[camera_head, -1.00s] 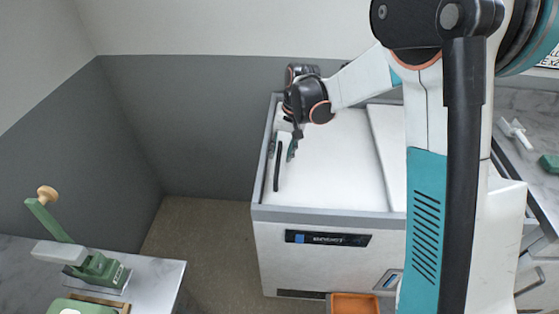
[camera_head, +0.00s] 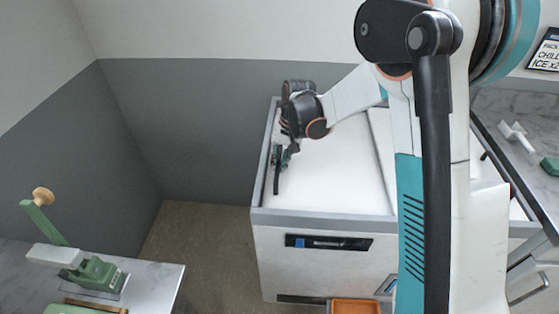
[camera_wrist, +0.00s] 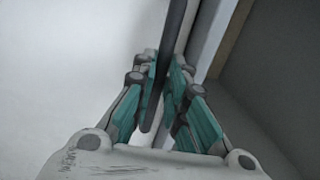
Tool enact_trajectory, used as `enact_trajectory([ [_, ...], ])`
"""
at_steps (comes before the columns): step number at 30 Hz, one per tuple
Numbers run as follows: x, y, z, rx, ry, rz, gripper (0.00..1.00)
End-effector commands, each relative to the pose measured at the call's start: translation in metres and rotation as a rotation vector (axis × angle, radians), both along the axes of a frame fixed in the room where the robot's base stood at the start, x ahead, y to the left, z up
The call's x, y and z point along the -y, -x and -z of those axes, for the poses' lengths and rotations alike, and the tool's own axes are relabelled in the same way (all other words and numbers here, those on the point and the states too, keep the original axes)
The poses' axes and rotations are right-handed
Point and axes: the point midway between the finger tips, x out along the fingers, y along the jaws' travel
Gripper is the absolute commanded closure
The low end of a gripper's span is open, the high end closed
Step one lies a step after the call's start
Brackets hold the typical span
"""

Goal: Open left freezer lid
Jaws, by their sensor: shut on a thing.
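The chest freezer (camera_head: 340,217) stands in the middle of the head view, with its white left lid (camera_head: 330,180) lying flat in the grey rim. A dark bar handle (camera_head: 276,180) runs along the lid's left side. My gripper (camera_head: 280,155) is at the far part of this handle. In the wrist view my gripper (camera_wrist: 163,85) has its teal fingers on both sides of the dark handle (camera_wrist: 157,100), shut on it. The lid (camera_wrist: 70,70) fills the left of the wrist view. The fingertips are partly hidden behind the bar.
A second lid (camera_head: 380,140) lies to the right, partly hidden by my arm. A grey wall is close on the freezer's left and back. A green press (camera_head: 95,270) stands on a counter at lower left. An orange bin (camera_head: 355,306) is in front of the freezer.

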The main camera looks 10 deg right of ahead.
Motion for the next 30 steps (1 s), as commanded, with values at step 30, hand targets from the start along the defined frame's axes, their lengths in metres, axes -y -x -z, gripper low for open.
enact_trajectory([
  [30, 0.220, 0.043, 0.000, -0.001, 0.000, 0.004, 1.00],
])
